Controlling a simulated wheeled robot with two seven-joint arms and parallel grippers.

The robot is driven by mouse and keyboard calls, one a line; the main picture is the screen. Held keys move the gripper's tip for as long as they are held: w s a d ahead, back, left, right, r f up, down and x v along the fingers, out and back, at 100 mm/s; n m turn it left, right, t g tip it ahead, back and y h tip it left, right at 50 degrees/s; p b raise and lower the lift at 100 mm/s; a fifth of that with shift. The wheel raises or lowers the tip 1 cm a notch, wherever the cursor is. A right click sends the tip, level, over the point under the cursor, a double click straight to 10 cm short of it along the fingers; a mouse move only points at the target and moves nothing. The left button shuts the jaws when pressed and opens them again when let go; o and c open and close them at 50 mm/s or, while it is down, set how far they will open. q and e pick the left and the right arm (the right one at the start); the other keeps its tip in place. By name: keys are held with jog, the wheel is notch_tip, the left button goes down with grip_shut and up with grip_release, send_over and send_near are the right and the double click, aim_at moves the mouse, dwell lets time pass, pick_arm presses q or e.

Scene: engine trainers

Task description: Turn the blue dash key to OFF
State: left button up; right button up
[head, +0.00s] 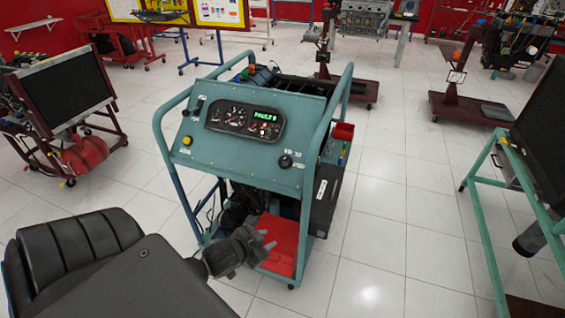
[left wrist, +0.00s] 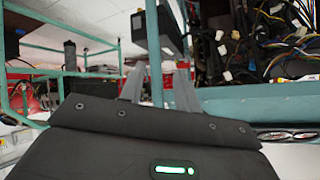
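The blue engine trainer's sloping dash panel (head: 190,150) stands in the middle of the head view. The key switch (head: 285,161), a small dark round knob, is at the panel's lower right. Its set position is too small to read. My left gripper (head: 268,239) is low in front of the trainer, below the panel and left of the key, apart from it. In the left wrist view its two grey fingers (left wrist: 158,88) are spread with nothing held between them. The panel's blue edge (left wrist: 240,101) shows beyond them; I cannot make out the key there. My right gripper is out of view.
The dash has a gauge cluster (head: 245,120) with a lit green display and a yellow button (head: 187,140). Blue tube rails (head: 172,170) flank the panel. A red tray (head: 282,244) sits low inside the frame.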

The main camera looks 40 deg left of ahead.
pick_arm(q)
jog(key=w+a+r+m+t+h, duration=0.25)
jog(key=w+a+r+t, duration=0.2)
jog(key=w+a, duration=0.3)
jog(key=m+t+h, duration=0.2)
jog(key=m+h, duration=0.2)
send_near(283, 163)
jog(key=r, duration=0.2)
jog(key=shift+n+y, duration=0.25)
jog(key=x, duration=0.3)
jog(key=p+x, duration=0.1)
jog(key=x, duration=0.6)
jog(key=shift+d+f+p, duration=0.1)
jog(key=shift+f+p, duration=0.25)
grip_shut()
